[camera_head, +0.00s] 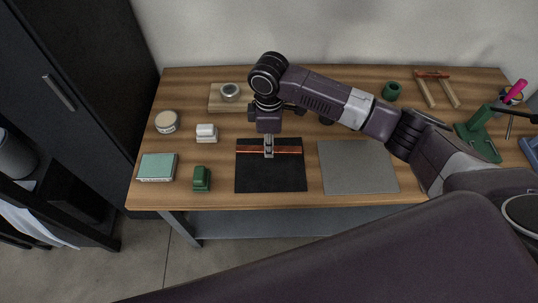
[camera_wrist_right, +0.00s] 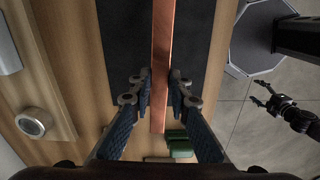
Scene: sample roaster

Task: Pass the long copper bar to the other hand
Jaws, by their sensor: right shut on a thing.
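The long copper bar (camera_head: 287,150) lies left to right across the far part of a black mat (camera_head: 270,178) in the head view. My right gripper (camera_head: 268,154) comes down from above at the bar's middle. In the right wrist view the bar (camera_wrist_right: 163,30) runs between the two fingers of my right gripper (camera_wrist_right: 160,78), which is shut on it. I cannot tell whether the bar touches the mat. My left gripper (camera_wrist_right: 262,96) shows small at the right of the wrist view, fingers apart and empty, over the floor and away from the bar.
A grey mat (camera_head: 358,167) lies right of the black one. A green block (camera_head: 202,179), a teal box (camera_head: 157,167), a white item (camera_head: 206,133) and a round tin (camera_head: 166,122) stand at left. A green press (camera_head: 478,135) and a hammer (camera_head: 433,75) are at right.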

